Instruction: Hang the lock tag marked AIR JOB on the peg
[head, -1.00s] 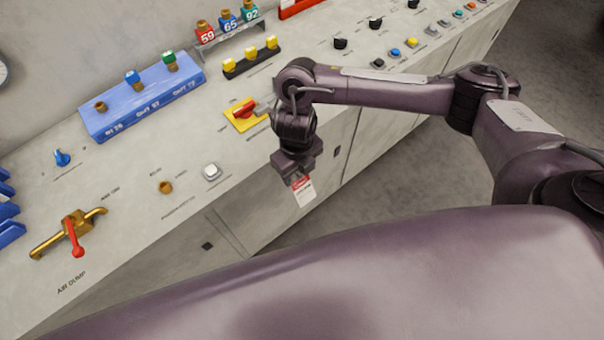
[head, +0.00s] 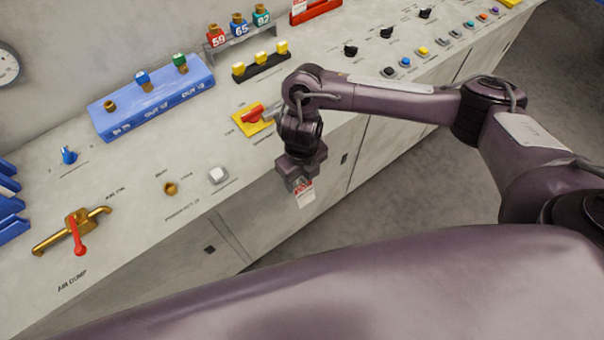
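My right gripper (head: 301,184) is shut on a small red and white tag (head: 306,197), which hangs below the fingers in front of the console's front edge. The tag's writing is too small to read, so I cannot tell whether it says AIR JOB. I cannot tell for certain that this stub is the peg. The tag is clear of it, to its right. My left gripper is out of view.
A brass valve with a red lever (head: 77,236) is at the left. A blue block (head: 152,112) with fittings stands behind. A red switch on a yellow plate (head: 254,117) is just behind my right gripper. Another tag (head: 298,7) shows at a red holder (head: 318,12).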

